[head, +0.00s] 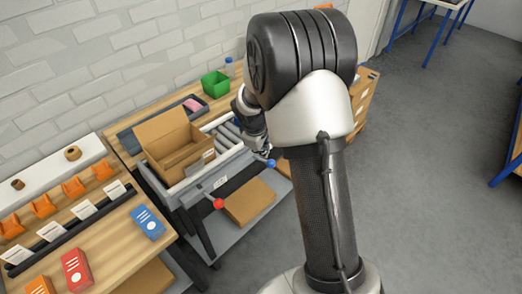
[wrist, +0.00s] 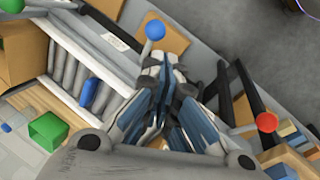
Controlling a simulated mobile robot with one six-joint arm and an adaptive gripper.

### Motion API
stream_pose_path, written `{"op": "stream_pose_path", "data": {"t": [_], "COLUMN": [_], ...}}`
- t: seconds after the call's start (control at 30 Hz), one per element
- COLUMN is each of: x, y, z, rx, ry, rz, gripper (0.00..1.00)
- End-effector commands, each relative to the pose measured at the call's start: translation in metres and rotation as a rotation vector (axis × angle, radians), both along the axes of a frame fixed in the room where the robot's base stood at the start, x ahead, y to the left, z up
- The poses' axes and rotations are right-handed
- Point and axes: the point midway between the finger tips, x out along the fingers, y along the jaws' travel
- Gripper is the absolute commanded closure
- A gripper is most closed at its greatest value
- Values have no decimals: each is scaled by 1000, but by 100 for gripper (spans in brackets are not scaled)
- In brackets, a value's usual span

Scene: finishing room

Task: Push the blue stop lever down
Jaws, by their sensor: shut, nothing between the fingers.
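The blue stop lever has a round blue knob (head: 271,163) at the front edge of the roller conveyor (head: 215,183). In the wrist view the blue knob (wrist: 155,29) sits on a short pale stem, just beyond my fingertips. My gripper (wrist: 164,62) is shut and empty, its fingers pointing towards the knob. In the head view my gripper (head: 263,153) is close beside the knob, partly hidden by my arm. I cannot tell whether the fingertips touch the stem or knob.
A red knob (head: 218,203) stands out from the conveyor's front. An open cardboard box (head: 172,139) rests on the conveyor. A green bin (head: 215,84) stands on the bench behind. A flat carton (head: 249,201) lies on the shelf below.

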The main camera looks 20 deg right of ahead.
Motion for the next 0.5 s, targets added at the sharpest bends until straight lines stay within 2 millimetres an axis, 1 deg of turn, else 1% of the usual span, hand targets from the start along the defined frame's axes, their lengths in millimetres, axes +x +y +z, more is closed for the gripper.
{"op": "stream_pose_path", "data": {"t": [0.03,0.2,0.3,0.5], "x": [-5,-19,-23,-26], "y": [1,5,5,6], "z": [13,33,40,42], "rx": [0,1,0,1], "ry": [-1,0,0,2], "rz": [0,-1,-1,0], "gripper": [100,100,100,100]}}
